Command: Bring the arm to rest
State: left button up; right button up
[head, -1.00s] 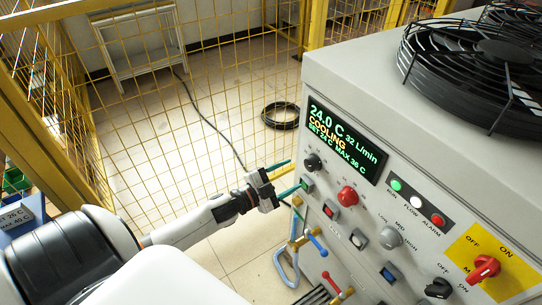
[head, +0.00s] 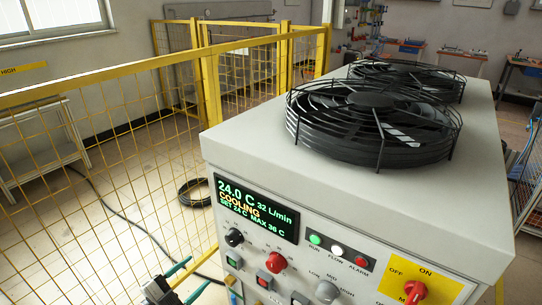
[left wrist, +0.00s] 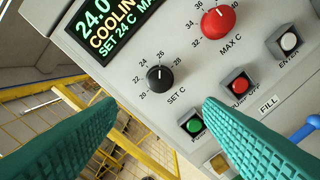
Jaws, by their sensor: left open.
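My left gripper (head: 196,273) is at the bottom left of the head view, open and empty, with its teal fingers beside the left edge of the chiller's front panel. In the left wrist view both teal fingers of the gripper (left wrist: 157,106) are spread apart. The green button (left wrist: 195,126) shows close by the right finger's tip; I cannot tell whether they touch. The black SET C knob (left wrist: 160,77) lies above the gap between the fingers. The display (head: 257,210) reads 24.0 C, 32 L/min, COOLING. My right gripper is not in view.
The chiller cabinet (head: 232,149) fills the right, with black fan guards (head: 372,125) on top. Yellow mesh fencing (head: 110,170) stands to the left. A black coiled hose (head: 194,192) lies on the floor beyond it. A red knob (head: 275,262) is on the panel.

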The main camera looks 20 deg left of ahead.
pick_arm(q)
jog(key=s+a+f+n+g+y, duration=0.1)
jog(key=s+f+n+g+y, duration=0.2)
jog(key=f, duration=0.7)
jog(key=s+a+f+n+g+y, duration=0.15)
jog(key=s+f, duration=0.25)
jog(key=f, duration=0.7)
jog(key=s+a+f+n+g+y, duration=0.1)
jog(key=s+f+n+g+y, duration=0.2)
jog(key=f, duration=0.7)
jog(key=s+d+f+n+g, duration=0.1)
jog(key=s+d+f, duration=0.3)
jog(key=s, duration=0.4)
jog(key=s+d+f+n+g+h, duration=0.1)
jog(key=s+d+f+g, duration=0.3)
jog(key=s+f, duration=0.3)
jog(key=s+d+f+n+g, duration=0.1)
jog(key=s+d+f+g, duration=0.2)
jog(key=s, duration=0.8)
notch_tip(320, 180, down, 2)
jog(key=shift+d+f+h, duration=0.25)
jog(key=shift+d+h, duration=0.1)
jog(key=shift+d, duration=0.05)
